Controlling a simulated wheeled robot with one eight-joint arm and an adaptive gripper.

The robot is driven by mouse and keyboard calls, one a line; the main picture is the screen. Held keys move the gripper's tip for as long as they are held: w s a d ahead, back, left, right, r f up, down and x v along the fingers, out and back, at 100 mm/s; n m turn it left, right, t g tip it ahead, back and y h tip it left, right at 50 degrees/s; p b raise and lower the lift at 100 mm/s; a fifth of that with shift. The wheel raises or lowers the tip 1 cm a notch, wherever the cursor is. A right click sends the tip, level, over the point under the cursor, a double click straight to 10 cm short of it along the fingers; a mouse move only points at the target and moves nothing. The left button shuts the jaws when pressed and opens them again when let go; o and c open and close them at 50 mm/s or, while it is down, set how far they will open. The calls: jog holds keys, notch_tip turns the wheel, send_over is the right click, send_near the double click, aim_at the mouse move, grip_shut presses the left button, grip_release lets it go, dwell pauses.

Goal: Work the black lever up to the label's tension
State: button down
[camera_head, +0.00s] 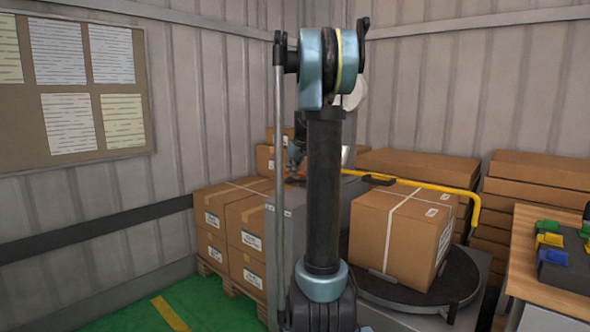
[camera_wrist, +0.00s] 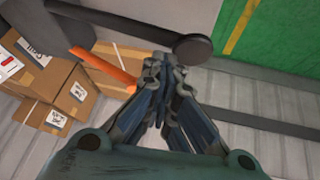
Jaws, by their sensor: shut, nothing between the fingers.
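In the wrist view, a dark bar ending in a round black knob (camera_wrist: 193,48) runs in from the upper left; it looks like the black lever. My gripper (camera_wrist: 165,64) is shut and empty, its fingertips just below and left of the knob. I cannot tell whether they touch it. An orange bar (camera_wrist: 105,69) runs beside the fingers on the left. In the head view, my arm's column hides most of the grey machine (camera_head: 291,212), and the lever and a tension label cannot be made out there.
A strapped carton (camera_head: 385,235) sits on a round black turntable (camera_head: 432,298), with a yellow bar (camera_head: 440,187) behind it. Stacked boxes (camera_head: 232,235) stand left of the machine. A wooden bench (camera_head: 545,255) is at the right. Green floor (camera_head: 130,318) is clear at front left.

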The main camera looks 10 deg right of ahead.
notch_tip(320, 180, up, 6)
jog(key=w+d, duration=0.1)
jog(key=d, duration=0.1)
jog(key=shift+w, duration=0.25)
dwell(0.8)
jog(key=shift+d, duration=0.1)
jog(key=shift+w+d+r, duration=0.2)
jog(key=shift+d+r, duration=0.05)
jog(key=shift+r, duration=0.55)
jog(key=shift+w+d+r, duration=0.2)
jog(key=shift+d+r, duration=0.1)
jog(key=shift+r, duration=0.45)
jog(key=shift+w+d+r, duration=0.2)
jog(key=shift+d+r, duration=0.05)
jog(key=shift+r, duration=0.55)
